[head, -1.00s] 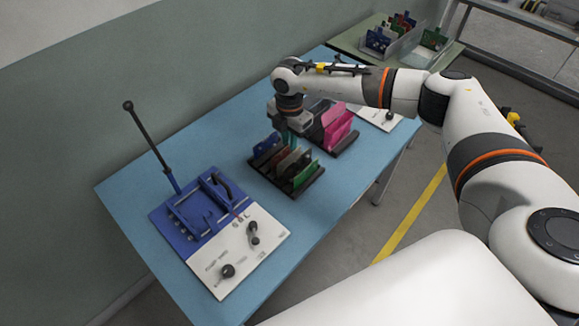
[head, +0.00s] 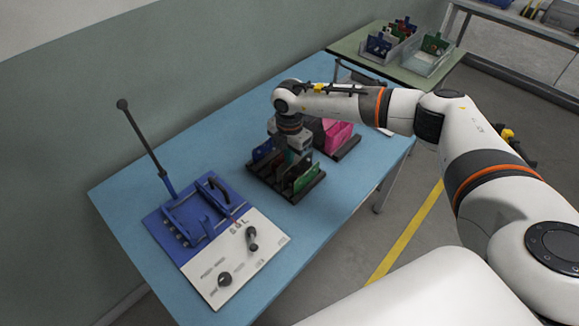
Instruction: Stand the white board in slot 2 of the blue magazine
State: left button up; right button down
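A dark slotted rack (head: 258,182) stands on the blue table and holds upright boards. A blue board (head: 262,151) is at its far left end and a green board (head: 306,178) at its near right end. Brownish boards stand between them. My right gripper (head: 287,157) points down among the middle boards of this rack. Its fingertips are largely hidden, so I cannot tell whether it is shut on a board. I cannot pick out the white board clearly, nor tell which rack is the blue magazine. My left gripper is not in view.
A second rack with pink boards (head: 337,136) stands just behind my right gripper. A blue lever fixture (head: 197,210) with a white panel (head: 235,258) is at the left front. A green table (head: 362,52) with bins of boards is at the back. Blue tabletop is bare around the racks.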

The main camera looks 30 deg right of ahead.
jog(key=shift+r, duration=0.1)
jog(key=shift+r+p, duration=2.85)
jog(key=shift+r, duration=0.6)
